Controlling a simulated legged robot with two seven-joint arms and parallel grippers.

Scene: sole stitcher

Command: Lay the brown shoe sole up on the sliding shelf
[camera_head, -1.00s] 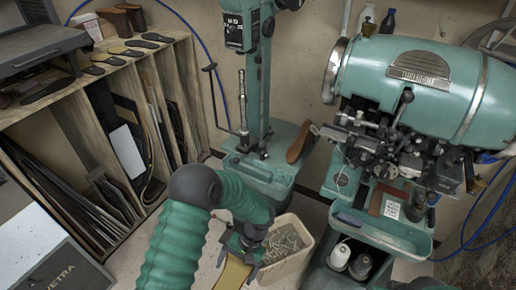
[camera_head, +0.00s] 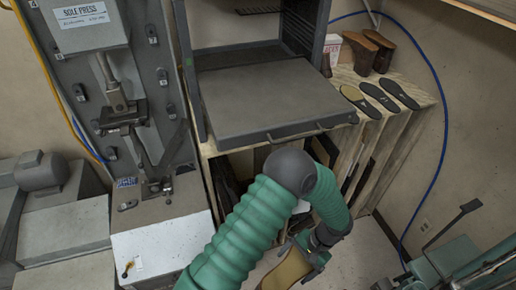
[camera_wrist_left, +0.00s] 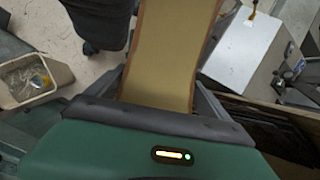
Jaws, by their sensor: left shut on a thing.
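The brown shoe sole (camera_head: 288,272) has a tan face and a brown rim. My left gripper (camera_head: 308,252) is shut on one end of it, low in front of the wooden rack. In the left wrist view the sole (camera_wrist_left: 172,50) extends away from the gripper jaws (camera_wrist_left: 155,112), and its far end is cut off by the top edge. The sliding shelf (camera_head: 270,98) is a flat grey plate pulled out of a dark metal cabinet, with a handle on its front edge. It is bare, and stands above and beyond the gripper. My right gripper is not in view.
A sole press (camera_head: 125,110) stands left of the shelf. The left wrist view shows a bin (camera_wrist_left: 35,82) at left.

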